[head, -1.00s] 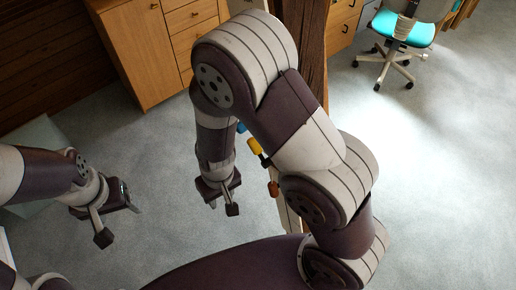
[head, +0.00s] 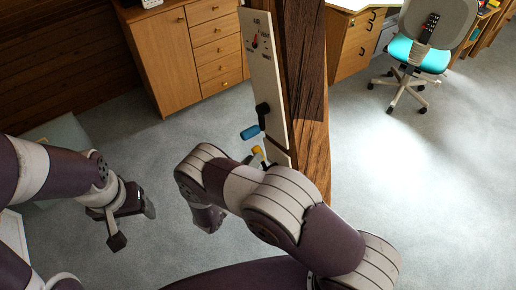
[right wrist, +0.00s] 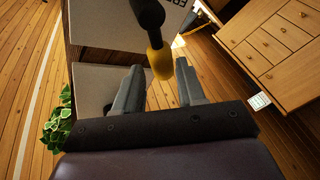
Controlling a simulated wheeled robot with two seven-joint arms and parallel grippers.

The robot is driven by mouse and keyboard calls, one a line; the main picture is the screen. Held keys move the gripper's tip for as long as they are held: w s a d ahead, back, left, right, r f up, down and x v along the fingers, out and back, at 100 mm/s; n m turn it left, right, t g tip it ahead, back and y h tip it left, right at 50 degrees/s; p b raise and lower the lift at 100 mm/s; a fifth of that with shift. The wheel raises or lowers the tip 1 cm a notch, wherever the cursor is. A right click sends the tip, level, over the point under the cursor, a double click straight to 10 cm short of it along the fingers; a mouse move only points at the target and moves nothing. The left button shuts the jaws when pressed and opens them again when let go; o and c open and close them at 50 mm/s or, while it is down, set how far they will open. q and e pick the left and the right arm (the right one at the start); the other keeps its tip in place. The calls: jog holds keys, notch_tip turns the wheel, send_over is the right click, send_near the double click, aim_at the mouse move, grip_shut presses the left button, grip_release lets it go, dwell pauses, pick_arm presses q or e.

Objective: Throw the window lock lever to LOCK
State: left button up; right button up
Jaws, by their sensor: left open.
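A pale panel (head: 263,82) is fixed to the timber post in the head view. A black lever with a blue grip (head: 250,132) sticks out from it to the left. Below it is a yellow-gripped lever (head: 257,150), partly hidden by my right arm. I cannot tell which lever is the window lock. In the right wrist view my right gripper (right wrist: 158,77) is open, with the yellow grip (right wrist: 160,62) of a black lever near and between its fingertips, not clamped. My left gripper (head: 133,225) is open and empty at the left, away from the panel.
The timber post (head: 312,100) stands behind the panel. A wooden cabinet (head: 160,62) with drawers is at the back left. An office chair (head: 420,55) is at the far right. Grey floor lies clear at right. A plant (right wrist: 57,128) shows in the right wrist view.

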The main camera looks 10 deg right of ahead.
jog(key=p+x, duration=0.1)
jog(key=x, duration=0.2)
jog(key=shift+w, duration=0.25)
jog(key=shift+w+d, duration=0.1)
jog(key=shift+d, duration=0.15)
